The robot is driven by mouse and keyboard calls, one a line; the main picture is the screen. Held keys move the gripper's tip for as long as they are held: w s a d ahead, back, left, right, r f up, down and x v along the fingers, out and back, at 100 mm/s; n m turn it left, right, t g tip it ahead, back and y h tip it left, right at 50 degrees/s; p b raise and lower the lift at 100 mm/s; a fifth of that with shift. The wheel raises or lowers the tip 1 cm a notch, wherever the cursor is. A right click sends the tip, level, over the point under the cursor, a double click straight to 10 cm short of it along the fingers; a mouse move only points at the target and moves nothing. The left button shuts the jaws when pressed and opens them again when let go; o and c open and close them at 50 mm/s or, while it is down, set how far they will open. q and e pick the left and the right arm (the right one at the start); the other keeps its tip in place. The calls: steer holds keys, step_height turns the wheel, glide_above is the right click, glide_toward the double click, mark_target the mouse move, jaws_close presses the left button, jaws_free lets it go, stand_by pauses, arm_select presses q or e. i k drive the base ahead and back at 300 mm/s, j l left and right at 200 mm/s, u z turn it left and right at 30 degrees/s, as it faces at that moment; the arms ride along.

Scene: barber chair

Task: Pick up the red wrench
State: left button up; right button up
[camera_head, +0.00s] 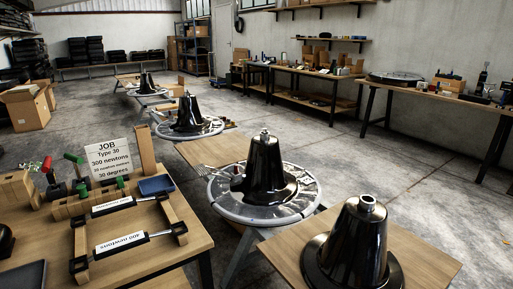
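No wrench that is clearly red all over shows. Two black-and-white torque wrenches, one labelled 300 newtons (114,206) and one labelled 400 newtons (122,242), lie across wooden supports. Neither of my grippers is in view.
A job sign (108,160) and a blue tray (156,185) stand on the bench. Black chair bases (265,172) sit on round grey platforms and wooden boards to the right. Concrete floor (370,165) is open between them and the wall tables.

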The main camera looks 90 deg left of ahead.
mark_target(50, 175)
steer(key=u, duration=3.5)
